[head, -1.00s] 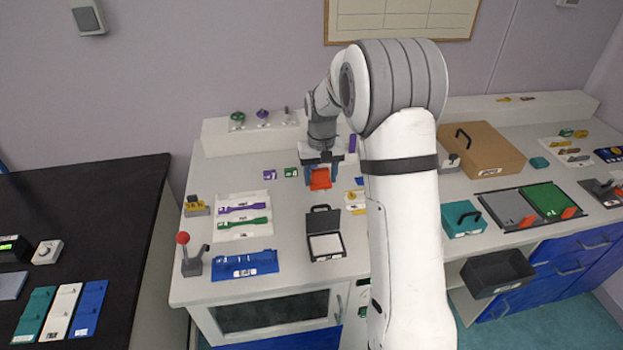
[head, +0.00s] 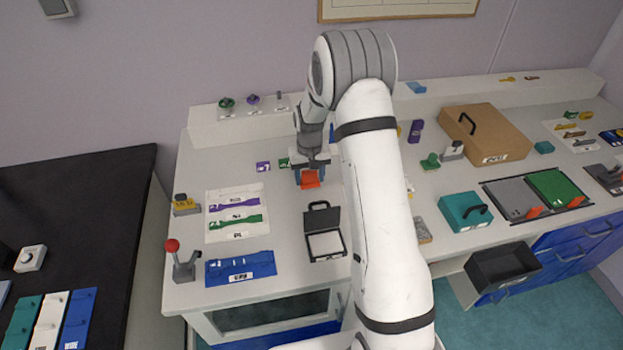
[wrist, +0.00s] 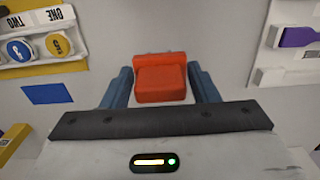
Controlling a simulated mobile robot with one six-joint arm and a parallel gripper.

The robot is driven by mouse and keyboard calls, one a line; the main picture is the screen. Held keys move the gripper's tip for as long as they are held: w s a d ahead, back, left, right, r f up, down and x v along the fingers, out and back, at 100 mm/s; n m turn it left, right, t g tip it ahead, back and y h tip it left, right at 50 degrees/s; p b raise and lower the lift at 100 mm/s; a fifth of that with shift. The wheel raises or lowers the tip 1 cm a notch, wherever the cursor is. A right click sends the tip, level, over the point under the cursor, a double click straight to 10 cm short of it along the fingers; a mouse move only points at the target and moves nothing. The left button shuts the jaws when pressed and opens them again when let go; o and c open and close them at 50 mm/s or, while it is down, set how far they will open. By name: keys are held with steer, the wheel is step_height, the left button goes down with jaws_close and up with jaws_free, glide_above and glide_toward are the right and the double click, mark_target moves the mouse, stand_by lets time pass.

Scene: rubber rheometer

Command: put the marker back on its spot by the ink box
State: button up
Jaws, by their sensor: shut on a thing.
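My gripper (head: 310,178) is shut on an orange-red block, which I take to be the marker (wrist: 161,78). In the wrist view the block sits between the two blue fingers. The marker also shows in the head view (head: 310,179), over the pale bench. An open black case with a white pad (head: 325,243), probably the ink box, lies nearer the front edge than my gripper. I cannot tell the marker's spot for sure, nor the exact height of the marker above the bench.
A white tray with purple and green pieces (head: 236,214) and a blue tray (head: 240,268) lie to the left. A red-knobbed lever (head: 178,260) stands at the front left corner. In the wrist view a rack with round caps (wrist: 37,45) and a blue patch (wrist: 46,94) lie left.

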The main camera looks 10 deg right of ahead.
step_height(320, 180, down, 2)
steer(key=shift+f, duration=0.15)
steer(key=shift+f, duration=0.25)
steer(key=o, duration=0.8)
steer(key=shift+r, duration=0.15)
